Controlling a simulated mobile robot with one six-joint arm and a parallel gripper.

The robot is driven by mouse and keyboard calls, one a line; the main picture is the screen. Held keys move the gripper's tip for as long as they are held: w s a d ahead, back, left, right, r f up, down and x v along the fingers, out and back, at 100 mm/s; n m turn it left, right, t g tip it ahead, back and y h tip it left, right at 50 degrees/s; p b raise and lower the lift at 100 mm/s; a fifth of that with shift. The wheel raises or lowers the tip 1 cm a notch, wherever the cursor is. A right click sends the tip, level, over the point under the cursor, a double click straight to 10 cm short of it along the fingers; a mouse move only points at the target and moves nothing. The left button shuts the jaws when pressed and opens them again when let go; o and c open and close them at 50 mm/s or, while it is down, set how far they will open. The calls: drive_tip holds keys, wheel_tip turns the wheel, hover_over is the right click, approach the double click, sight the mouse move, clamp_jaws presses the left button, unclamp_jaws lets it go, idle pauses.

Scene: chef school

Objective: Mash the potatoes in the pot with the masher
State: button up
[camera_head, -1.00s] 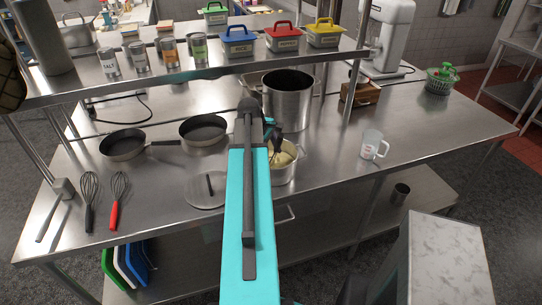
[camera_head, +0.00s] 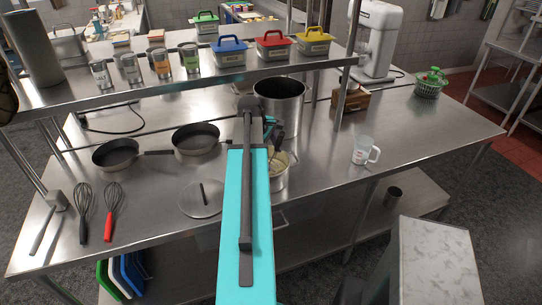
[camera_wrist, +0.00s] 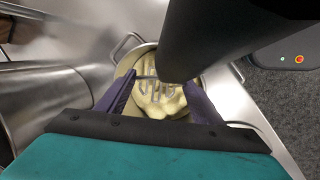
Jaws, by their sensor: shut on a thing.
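The small metal pot (camera_head: 280,182) stands on the steel counter, partly hidden behind my arm in the head view. Yellow potatoes (camera_wrist: 172,104) lie inside it; the pot's rim and side handles show in the wrist view. My gripper (camera_wrist: 160,82) is over the pot, its purple fingers on either side. It is shut on the masher (camera_wrist: 205,40), whose thick dark handle crosses the top of the wrist view. The masher's metal head is over the potatoes, at or in them; its exact depth is unclear. In the head view, my arm hides most of the masher.
A tall stockpot (camera_head: 280,101) stands just behind the small pot. A lid (camera_head: 201,199) and two frying pans (camera_head: 196,138) lie to the left, with whisks (camera_head: 109,210) farther left. A measuring jug (camera_head: 362,151) stands to the right, with clear counter around it. A shelf (camera_head: 210,82) crosses above.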

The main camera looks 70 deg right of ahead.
drive_tip(key=shift+f, duration=0.2)
drive_tip(key=shift+f+b, duration=0.95)
drive_tip(key=shift+f, duration=1.05)
drive_tip(key=shift+r, duration=0.1)
drive_tip(key=shift+w+d+r+p, duration=0.15)
drive_tip(key=shift+w+r+p, duration=0.15)
drive_tip(key=shift+r+p, duration=0.15)
drive_tip(key=shift+w+d+r+p, duration=0.15)
drive_tip(key=shift+w+r+p, duration=0.15)
drive_tip(key=shift+r, duration=0.25)
drive_tip(key=shift+w+d+r, duration=0.25)
drive_tip(key=shift+w+r, duration=0.55)
drive_tip(key=shift+r, duration=0.3)
drive_tip(key=shift+f+b, duration=0.75)
drive_tip(key=shift+f, duration=1.45)
drive_tip(key=shift+r, duration=0.1)
